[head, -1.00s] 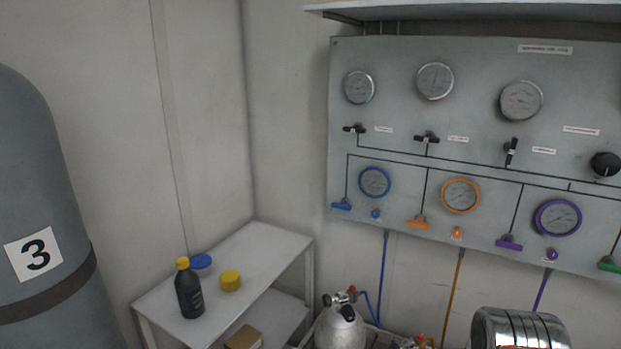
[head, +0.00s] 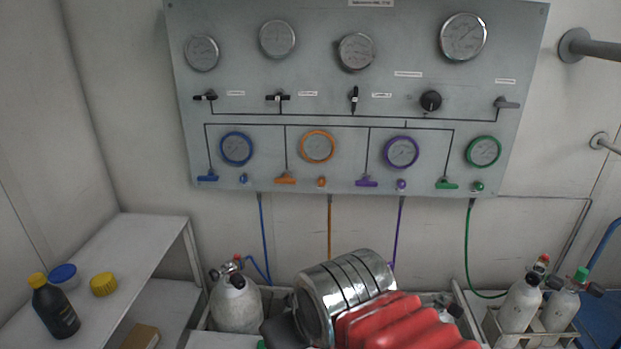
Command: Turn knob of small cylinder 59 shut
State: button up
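Several small pale cylinders stand low in the head view, and no number can be read on any of them. One cylinder (head: 237,303) stands left of centre, with a metal valve and a small red part at its top. Two more stand at the lower right: one cylinder (head: 519,312) with a red top part and a dark knob beside it, and one cylinder (head: 559,311) with a green top part and a dark knob. I cannot tell which one is 59. I cannot make out my gripper in this view.
A grey gauge panel (head: 330,80) with coloured handles hangs on the wall. A shelf (head: 125,250) at left holds a black bottle (head: 55,309) and blue and yellow lids. A shiny ribbed metal form and red ribbed parts block the lower middle. Hoses hang below the panel.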

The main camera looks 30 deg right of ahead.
aim_at(553, 282)
jog(key=u, duration=0.7)
jog(key=k, duration=1.6)
jog(key=z, duration=2.15)
